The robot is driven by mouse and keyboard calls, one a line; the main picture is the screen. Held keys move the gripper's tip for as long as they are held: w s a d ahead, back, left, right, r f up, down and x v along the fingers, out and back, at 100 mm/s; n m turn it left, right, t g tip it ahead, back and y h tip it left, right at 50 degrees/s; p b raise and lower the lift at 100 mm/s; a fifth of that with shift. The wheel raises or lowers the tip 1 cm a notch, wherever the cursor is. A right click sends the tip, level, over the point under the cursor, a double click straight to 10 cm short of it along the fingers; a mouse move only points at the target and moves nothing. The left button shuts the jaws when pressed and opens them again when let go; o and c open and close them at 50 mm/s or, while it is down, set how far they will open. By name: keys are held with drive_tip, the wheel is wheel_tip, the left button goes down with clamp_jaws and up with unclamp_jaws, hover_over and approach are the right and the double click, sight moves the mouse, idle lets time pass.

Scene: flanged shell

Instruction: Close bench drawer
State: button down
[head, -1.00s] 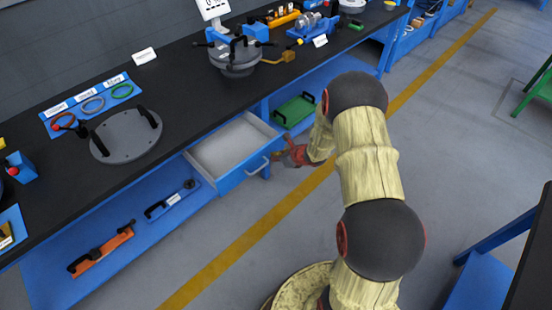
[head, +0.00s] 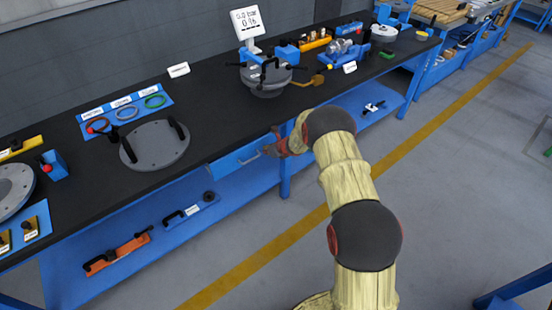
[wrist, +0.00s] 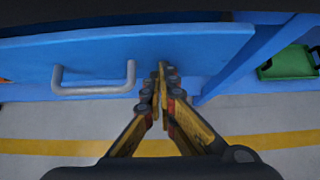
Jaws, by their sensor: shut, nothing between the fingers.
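The bench drawer (head: 234,162) has a blue front and sits under the black bench top. In the head view its front is about flush with the bench edge, and no inside shows. In the wrist view the blue drawer front (wrist: 190,48) fills the upper part, with its grey bar handle (wrist: 95,88) left of my fingers. My gripper (wrist: 162,70) is shut and empty, its tips at the lower edge of the drawer front, right of the handle. Whether the tips touch the front, I cannot tell. In the head view my gripper (head: 276,145) is small and partly hidden by my arm.
The bench top (head: 90,180) carries a grey round plate (head: 155,145) and a flanged vessel (head: 266,78). The lower shelf (head: 120,225) holds an orange tool (head: 117,252). A bench leg (head: 285,176) stands right of the drawer. The floor in front is clear.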

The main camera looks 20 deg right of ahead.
sight(262, 144)
drive_tip(key=w, duration=0.2)
drive_tip(key=w+a+p, duration=0.1)
drive_tip(key=w, duration=0.1)
drive_tip(key=shift+w+a, duration=0.1)
drive_tip(key=shift+a, duration=0.1)
drive_tip(key=shift+w+r, duration=0.1)
idle(0.3)
